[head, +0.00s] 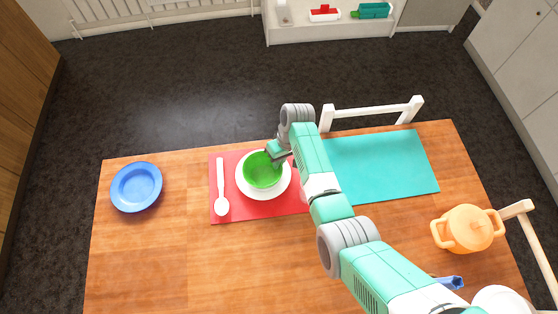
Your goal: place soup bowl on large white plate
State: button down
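A green bowl (262,168), which looks like the soup bowl, sits within the outline of the large white plate (286,187). The plate lies on the red mat (233,208), and its rim shows around the bowl. The bowl looks upright, but from above I cannot tell whether its base touches the plate. My gripper (276,155) is at the bowl's upper right rim. Its fingers are small and partly hidden by the arm, so I cannot tell whether they are shut on the rim.
A white spoon (221,190) lies left of the plate on the mat. A blue dish (136,187) is at the table's left. A teal mat (390,165) lies right of my arm. An orange pot (469,229) stands at the right. Bare wood is free at the front left.

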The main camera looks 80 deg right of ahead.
jog(key=shift+d+r, duration=0.1)
jog(key=shift+f, duration=0.2)
jog(key=c, duration=1.6)
grip_release()
jog(key=shift+r, duration=0.1)
jog(key=p+v, duration=0.3)
jog(key=v, duration=0.9)
jog(key=shift+r, duration=0.15)
